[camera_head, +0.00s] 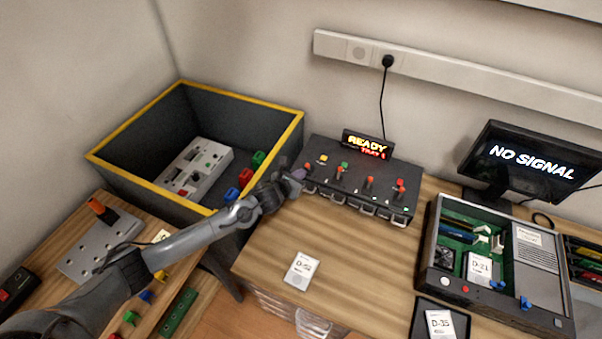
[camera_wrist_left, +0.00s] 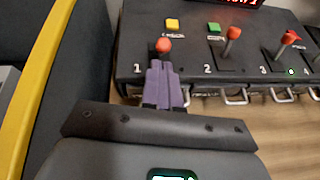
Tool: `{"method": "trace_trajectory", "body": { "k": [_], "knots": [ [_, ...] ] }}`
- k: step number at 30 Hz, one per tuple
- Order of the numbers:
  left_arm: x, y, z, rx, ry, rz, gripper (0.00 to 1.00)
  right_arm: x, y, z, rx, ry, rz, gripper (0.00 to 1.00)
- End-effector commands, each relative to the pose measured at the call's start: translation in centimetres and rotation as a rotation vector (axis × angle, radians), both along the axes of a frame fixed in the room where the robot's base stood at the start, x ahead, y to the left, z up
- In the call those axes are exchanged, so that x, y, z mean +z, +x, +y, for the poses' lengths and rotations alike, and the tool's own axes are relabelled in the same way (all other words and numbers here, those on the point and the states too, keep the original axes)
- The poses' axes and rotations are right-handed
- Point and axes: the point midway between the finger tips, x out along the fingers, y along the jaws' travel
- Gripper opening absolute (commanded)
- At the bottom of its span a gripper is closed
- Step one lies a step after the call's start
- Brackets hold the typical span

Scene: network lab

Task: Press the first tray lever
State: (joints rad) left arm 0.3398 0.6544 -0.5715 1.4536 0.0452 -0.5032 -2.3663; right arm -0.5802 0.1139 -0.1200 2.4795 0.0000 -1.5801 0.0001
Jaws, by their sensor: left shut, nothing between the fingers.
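The black lever box (camera_head: 355,187) stands at the back of the wooden table, with several red-knobbed levers and numbered tray handles along its front. Its display (camera_head: 367,144) reads "READY TRAY 1". In the left wrist view the first lever's red knob (camera_wrist_left: 163,45) is beside the number 1, just beyond the fingertips. My left gripper (camera_wrist_left: 160,66) is shut and empty, its purple fingertips at or very near that knob; I cannot tell whether they touch. In the head view the left gripper (camera_head: 297,175) is at the box's left end. My right gripper is not in view.
A dark bin with a yellow rim (camera_head: 128,179) stands left of the lever box, close to my left arm. An open computer case (camera_head: 432,235) and a "NO SIGNAL" monitor (camera_head: 531,160) are at the right.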

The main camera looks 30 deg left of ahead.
Motion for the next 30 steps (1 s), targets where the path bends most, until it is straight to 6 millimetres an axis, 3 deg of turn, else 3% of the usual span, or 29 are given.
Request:
{"method": "trace_trajectory", "body": {
  "k": [17, 30],
  "knots": [
    [0.4, 1.0, 0.0, -0.001, 0.0, 0.001, 0.0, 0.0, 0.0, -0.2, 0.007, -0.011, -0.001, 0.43],
    [0.9, 0.8, 1.0, 0.014, -0.011, 0.065, 0.0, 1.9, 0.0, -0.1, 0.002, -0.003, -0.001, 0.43]
  ]
}}
